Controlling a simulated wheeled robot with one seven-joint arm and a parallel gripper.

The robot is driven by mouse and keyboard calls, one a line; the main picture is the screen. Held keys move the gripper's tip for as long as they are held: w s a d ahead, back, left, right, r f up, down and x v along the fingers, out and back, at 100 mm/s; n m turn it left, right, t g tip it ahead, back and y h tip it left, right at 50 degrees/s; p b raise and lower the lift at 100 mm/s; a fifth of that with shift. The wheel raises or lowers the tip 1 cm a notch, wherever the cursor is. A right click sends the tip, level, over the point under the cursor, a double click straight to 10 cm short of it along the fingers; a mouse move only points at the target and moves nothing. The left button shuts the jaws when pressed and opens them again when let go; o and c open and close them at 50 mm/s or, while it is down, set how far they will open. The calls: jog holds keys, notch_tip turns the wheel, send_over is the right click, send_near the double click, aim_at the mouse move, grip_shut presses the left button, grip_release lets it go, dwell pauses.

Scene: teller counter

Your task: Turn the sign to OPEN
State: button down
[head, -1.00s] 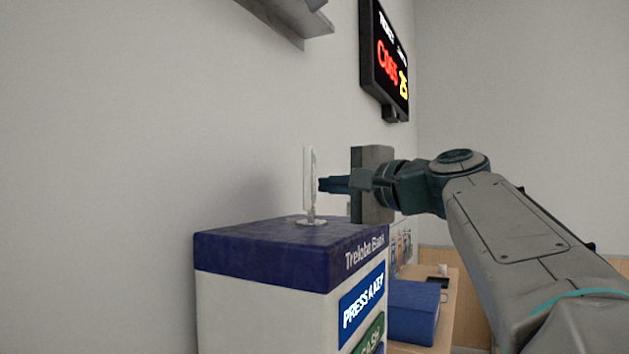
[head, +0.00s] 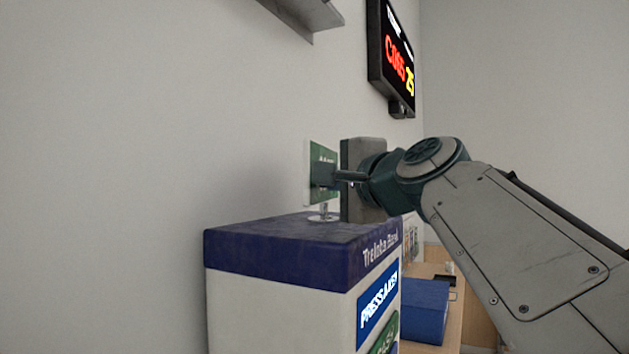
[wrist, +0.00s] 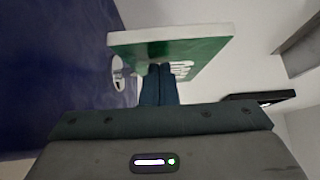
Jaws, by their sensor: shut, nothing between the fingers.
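The sign (head: 330,158) stands on a small round base (head: 324,217) on top of the ticket machine (head: 290,243). A green face with white lettering is turned toward my gripper; the letters are mostly hidden by the fingers. In the wrist view the green sign (wrist: 205,50) spans the upper middle, with its pale edge on top. My gripper (head: 318,176) is shut and empty, with its fingertips at the green face. It also shows in the wrist view (wrist: 160,70), its fingertips overlapping the lower part of the sign; I cannot tell whether they touch it.
A wall display (head: 393,58) hangs above and behind my arm. A grey shelf or bracket (head: 305,18) juts from the wall at the top. A blue box (head: 422,310) sits on a wooden counter to the right. The space left of the sign is clear up to the wall.

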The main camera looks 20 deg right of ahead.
jog(key=shift+w+a+r+m+h+p, duration=0.15)
jog(key=shift+a+m+h+p, duration=0.2)
jog(key=shift+a+h, duration=0.35)
jog(key=shift+a, duration=0.35)
jog(key=shift+d, duration=0.1)
